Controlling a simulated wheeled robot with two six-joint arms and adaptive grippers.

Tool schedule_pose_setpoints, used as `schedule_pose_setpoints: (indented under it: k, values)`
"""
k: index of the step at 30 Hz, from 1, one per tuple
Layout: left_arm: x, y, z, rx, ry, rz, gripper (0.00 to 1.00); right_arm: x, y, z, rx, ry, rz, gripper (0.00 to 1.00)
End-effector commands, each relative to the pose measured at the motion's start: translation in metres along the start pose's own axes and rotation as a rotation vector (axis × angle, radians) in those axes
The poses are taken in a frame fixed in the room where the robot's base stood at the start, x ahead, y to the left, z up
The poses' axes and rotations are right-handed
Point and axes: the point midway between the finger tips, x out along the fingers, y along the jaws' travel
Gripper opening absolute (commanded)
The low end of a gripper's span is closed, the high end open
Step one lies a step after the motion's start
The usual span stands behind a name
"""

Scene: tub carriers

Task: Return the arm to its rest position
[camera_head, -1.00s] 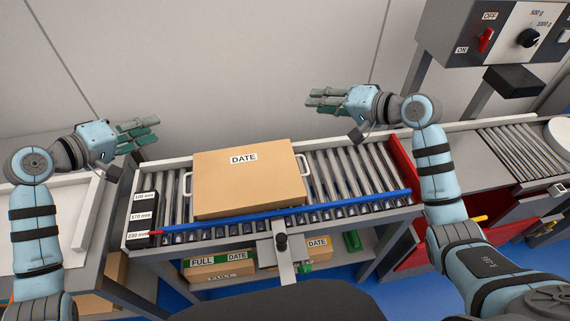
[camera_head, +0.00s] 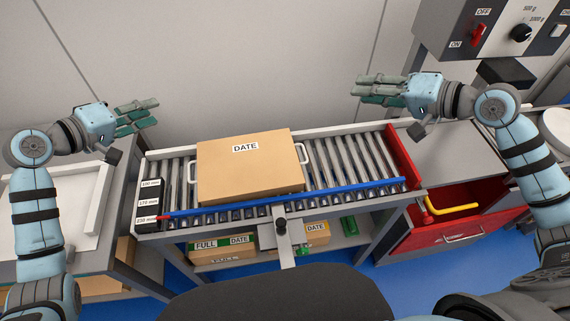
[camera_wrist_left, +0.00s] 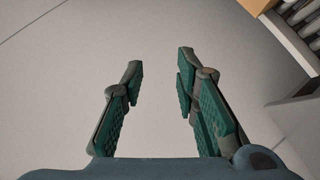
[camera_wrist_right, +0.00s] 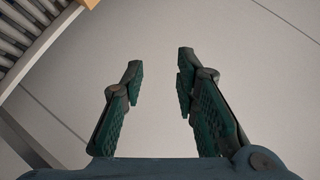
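My left gripper (camera_head: 139,116) is raised above the left end of the conveyor, pointing right in the head view. In the left wrist view its fingers (camera_wrist_left: 158,85) stand apart with only the bare wall between them. My right gripper (camera_head: 379,90) is raised above the conveyor's right end, near its red end plate, pointing left. In the right wrist view its fingers (camera_wrist_right: 158,85) are also apart and empty. Both grippers are clear of the cardboard box.
A closed cardboard box (camera_head: 250,172) marked DATE, with white handles, lies on the roller conveyor (camera_head: 340,165). A blue bar (camera_head: 290,196) runs along its front. A switch panel (camera_head: 500,35) is at the upper right.

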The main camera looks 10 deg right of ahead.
Motion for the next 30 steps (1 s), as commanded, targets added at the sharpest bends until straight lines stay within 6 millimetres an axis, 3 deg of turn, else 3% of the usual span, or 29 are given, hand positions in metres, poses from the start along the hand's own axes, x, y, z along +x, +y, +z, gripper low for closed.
schedule_pose_setpoints:
  k: [10, 13, 16, 20, 24, 30]
  values:
    - [0.001, 0.0, 0.001, 0.001, -0.002, -0.001, 0.28, 0.0, 0.001, 0.001, -0.001, 0.0, 0.002, 0.28]
    - [0.004, -0.014, 0.017, 0.026, -0.016, -0.036, 0.28, 0.008, 0.013, 0.016, -0.034, -0.019, 0.03, 0.28]
    - [0.008, -0.053, 0.065, 0.108, -0.06, -0.146, 0.28, 0.026, 0.049, 0.063, -0.141, -0.076, 0.114, 0.28]
    - [-0.007, -0.117, 0.151, 0.264, -0.147, -0.345, 0.28, 0.038, 0.106, 0.147, -0.338, -0.168, 0.276, 0.28]
    - [-0.044, -0.162, 0.221, 0.39, -0.23, -0.521, 0.28, 0.026, 0.148, 0.211, -0.488, -0.244, 0.44, 0.28]
    - [-0.107, -0.194, 0.288, 0.505, -0.334, -0.723, 0.28, -0.013, 0.185, 0.274, -0.593, -0.344, 0.657, 0.28]
